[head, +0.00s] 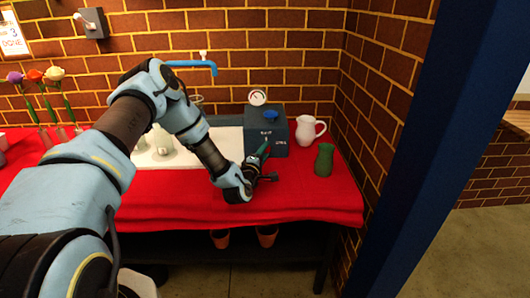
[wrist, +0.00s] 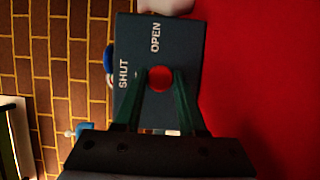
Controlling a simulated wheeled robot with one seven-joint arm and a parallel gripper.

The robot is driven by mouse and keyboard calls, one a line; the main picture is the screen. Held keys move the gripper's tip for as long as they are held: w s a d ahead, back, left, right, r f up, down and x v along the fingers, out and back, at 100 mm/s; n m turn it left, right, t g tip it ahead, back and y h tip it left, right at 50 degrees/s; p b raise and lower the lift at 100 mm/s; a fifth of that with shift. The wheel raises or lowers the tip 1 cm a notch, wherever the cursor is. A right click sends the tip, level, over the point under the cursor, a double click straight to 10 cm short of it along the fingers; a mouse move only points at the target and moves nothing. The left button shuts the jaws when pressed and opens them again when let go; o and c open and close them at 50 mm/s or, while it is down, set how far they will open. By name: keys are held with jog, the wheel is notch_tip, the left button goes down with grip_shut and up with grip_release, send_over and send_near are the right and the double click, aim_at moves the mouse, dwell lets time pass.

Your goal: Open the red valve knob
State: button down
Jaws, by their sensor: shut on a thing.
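The red valve knob (wrist: 160,78) is on the face of a dark grey box (wrist: 186,33), which also shows in the head view (head: 279,122). The words SHUT and OPEN are printed on that face. My gripper (wrist: 160,82) has its two green fingers on either side of the knob and is shut on it. In the head view my gripper (head: 263,151) reaches the front of the box, and the arm comes in from the left. The knob itself is hard to make out there.
On the red-covered table (head: 300,201) a white pitcher (head: 307,131) and a green vase (head: 324,160) stand right of the box. A gauge (head: 257,97) and a blue knob (head: 271,114) are on the box. Flowers (head: 35,76) stand at the left. A blue post (head: 408,150) rises at the right.

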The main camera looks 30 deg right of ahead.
jog(key=shift+m, duration=0.3)
jog(key=m+g+y+b, duration=0.1)
jog(key=m, duration=0.2)
jog(key=shift+r+y, duration=0.1)
jog(key=shift+y, duration=0.2)
jog(key=m+y, duration=0.1)
jog(key=m, duration=0.1)
jog(key=m+b, duration=0.1)
jog(key=shift+s+d+r+m+y, duration=0.1)
jog(key=shift+d+m+y, duration=0.05)
jog(key=shift+m+y, duration=0.25)
jog(key=m+y+b, duration=0.2)
jog(key=m, duration=0.1)
jog(key=shift+d+m+t, duration=0.1)
jog(key=shift+m+t, duration=0.2)
jog(key=shift+m+y, duration=1)
jog(key=shift+m, duration=0.1)
jog(key=shift+b, duration=0.3)
jog(key=c, duration=0.5)
grip_release()
jog(key=shift+r, duration=0.1)
jog(key=shift+t, duration=0.3)
